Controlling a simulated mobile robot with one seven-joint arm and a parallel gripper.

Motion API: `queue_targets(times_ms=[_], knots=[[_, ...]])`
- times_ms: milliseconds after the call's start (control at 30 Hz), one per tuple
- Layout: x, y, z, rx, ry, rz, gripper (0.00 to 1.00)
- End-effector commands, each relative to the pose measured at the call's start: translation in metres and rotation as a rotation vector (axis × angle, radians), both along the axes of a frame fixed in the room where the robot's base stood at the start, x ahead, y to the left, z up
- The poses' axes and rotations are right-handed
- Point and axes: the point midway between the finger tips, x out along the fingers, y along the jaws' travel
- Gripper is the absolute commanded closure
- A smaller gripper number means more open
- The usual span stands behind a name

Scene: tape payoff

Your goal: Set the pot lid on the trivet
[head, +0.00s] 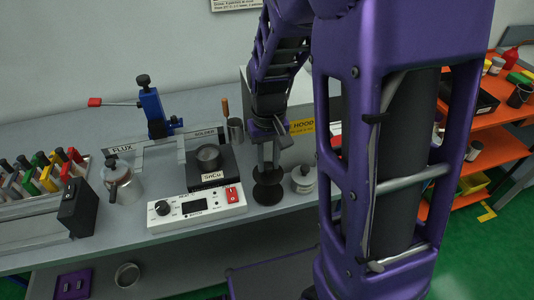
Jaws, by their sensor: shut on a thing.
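My gripper (268,158) points straight down over the bench to the right of the white control unit. It is shut on a dark round piece, which I take to be the pot lid (267,174). Just below it is a black round disc on the bench, apparently the trivet (267,195). The lid is over the disc; whether they touch I cannot tell. The small grey metal pot (208,158) sits on the black block marked SnCu, left of my gripper, with its top open.
A white control unit (197,207) with a red switch stands close on the left. A pale round pot with a knobbed top (304,179) stands close on the right. A metal cup (235,131) is behind. The bench's front edge is near. Orange shelves (500,130) stand at right.

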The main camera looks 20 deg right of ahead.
Motion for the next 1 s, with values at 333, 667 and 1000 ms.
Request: queue_targets(times_ms=[333,667,1000], knots=[[-0.001,0.000,-0.033,-0.001,0.002,0.000,1.00],[0.000,0.000,-0.060,0.000,0.000,-0.001,1.00],[0.000,0.000,-0.061,0.000,0.000,-0.001,1.00]])
